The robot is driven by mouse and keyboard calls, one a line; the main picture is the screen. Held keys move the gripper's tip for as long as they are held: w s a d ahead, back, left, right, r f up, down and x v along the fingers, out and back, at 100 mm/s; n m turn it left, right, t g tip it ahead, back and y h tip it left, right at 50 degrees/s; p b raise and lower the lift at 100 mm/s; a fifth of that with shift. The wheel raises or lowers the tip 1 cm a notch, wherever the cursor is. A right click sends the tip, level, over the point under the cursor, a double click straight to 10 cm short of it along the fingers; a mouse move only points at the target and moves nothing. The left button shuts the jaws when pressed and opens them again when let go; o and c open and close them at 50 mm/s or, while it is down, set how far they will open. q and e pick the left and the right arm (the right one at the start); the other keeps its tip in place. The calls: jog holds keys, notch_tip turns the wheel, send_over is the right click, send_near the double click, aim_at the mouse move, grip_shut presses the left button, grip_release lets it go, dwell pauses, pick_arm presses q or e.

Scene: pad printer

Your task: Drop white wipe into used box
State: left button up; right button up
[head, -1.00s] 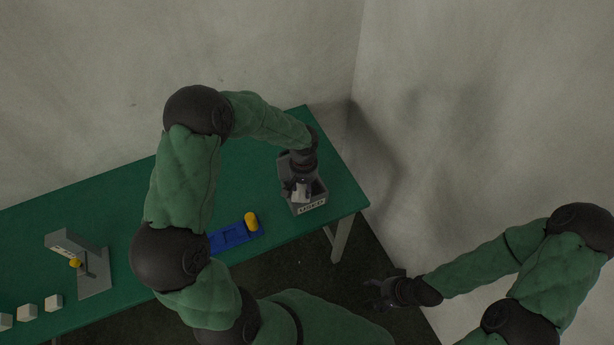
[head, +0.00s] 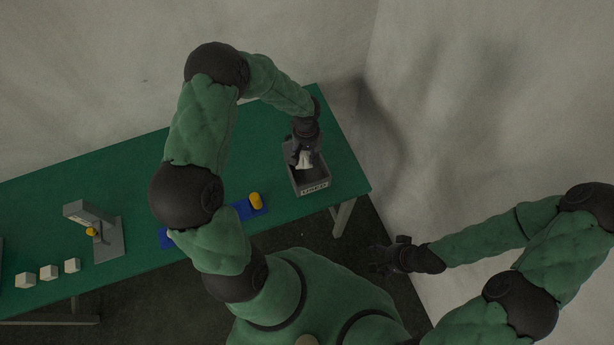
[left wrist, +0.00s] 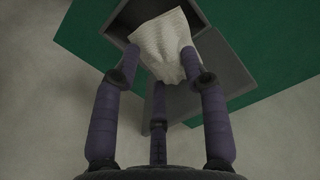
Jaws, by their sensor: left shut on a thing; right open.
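The white wipe (head: 304,160) is held in my left gripper (head: 303,151), which is shut on it above the grey used box. The wipe also shows in the left wrist view (left wrist: 165,47), bunched between the fingers (left wrist: 158,75) with its cloth over the box opening. The used box (head: 312,187) stands open at the right end of the green table, its label on the front wall. Whether the wipe touches the inside of the box cannot be told. My right gripper (head: 380,259) is open and empty, off the table at the lower right.
On the green table (head: 110,180) stand a grey pad printer (head: 92,215) with a yellow part and several pale blocks (head: 49,272) at the left. A blue tray (head: 243,209) with a yellow piece (head: 256,201) lies left of the box. Walls stand behind and right.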

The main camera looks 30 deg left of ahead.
pick_arm(q)
jog(key=shift+f+b, duration=0.55)
jog(key=shift+f, duration=1.05)
jog(key=o, duration=1.1)
jog(key=shift+r, duration=0.2)
notch_tip(320, 180, up, 12)
jog(key=shift+w+f, duration=0.1)
jog(key=shift+f, duration=0.05)
jog(key=s+d+f+m+h+b, duration=0.1)
jog(key=s+d+f+b, duration=0.4)
jog(key=f, duration=0.7)
jog(key=s+d+f+m+h+b, duration=0.1)
jog(key=s+d+f+b, duration=0.5)
jog(key=f, duration=0.6)
jog(key=s+d+f+m+h+b, duration=0.2)
jog(key=s+d+f+b, duration=0.4)
jog(key=f, duration=0.7)
jog(key=shift+s+d+b, duration=0.2)
jog(key=shift+s+b, duration=0.05)
jog(key=shift+b, duration=0.4)
